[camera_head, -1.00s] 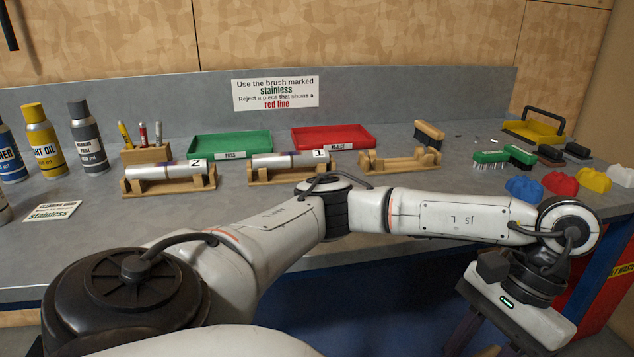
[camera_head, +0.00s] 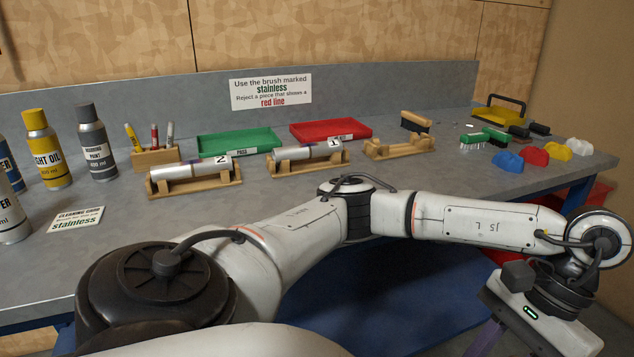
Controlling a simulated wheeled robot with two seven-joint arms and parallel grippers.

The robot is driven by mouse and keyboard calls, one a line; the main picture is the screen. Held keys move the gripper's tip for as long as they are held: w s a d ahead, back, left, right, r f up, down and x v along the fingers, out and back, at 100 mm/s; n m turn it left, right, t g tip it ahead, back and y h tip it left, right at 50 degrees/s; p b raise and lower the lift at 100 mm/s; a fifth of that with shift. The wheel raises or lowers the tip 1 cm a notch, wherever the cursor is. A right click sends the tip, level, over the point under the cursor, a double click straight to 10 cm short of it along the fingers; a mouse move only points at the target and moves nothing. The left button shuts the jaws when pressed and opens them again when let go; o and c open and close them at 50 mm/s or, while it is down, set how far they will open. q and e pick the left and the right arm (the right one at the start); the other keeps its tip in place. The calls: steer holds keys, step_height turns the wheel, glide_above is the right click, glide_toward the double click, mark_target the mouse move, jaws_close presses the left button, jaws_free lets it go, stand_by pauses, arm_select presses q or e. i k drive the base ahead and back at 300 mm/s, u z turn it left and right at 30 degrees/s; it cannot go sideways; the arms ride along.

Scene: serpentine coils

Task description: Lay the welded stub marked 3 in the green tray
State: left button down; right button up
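I see no stub marked 3. The green tray (camera_head: 240,142), labelled PASS, lies empty at the back of the bench. The stub marked 2 (camera_head: 180,171) rests in the left wooden cradle (camera_head: 208,186), and the stub marked 1 (camera_head: 305,152) rests in the middle one (camera_head: 318,165). The right wooden cradle (camera_head: 400,146) is empty. My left arm reaches across in front of the bench. My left gripper (camera_head: 490,338) points down at the lower right, off the bench, with its fingertips cut off or hidden. My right gripper is out of view.
An empty red tray (camera_head: 330,130) lies beside the green one. Spray cans (camera_head: 96,145), markers and a cleaning card (camera_head: 76,219) are at left. A sign (camera_head: 271,91) stands at the back.

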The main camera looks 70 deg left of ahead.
mark_target(232, 153)
steer(key=k, duration=1)
steer(key=u, duration=0.25)
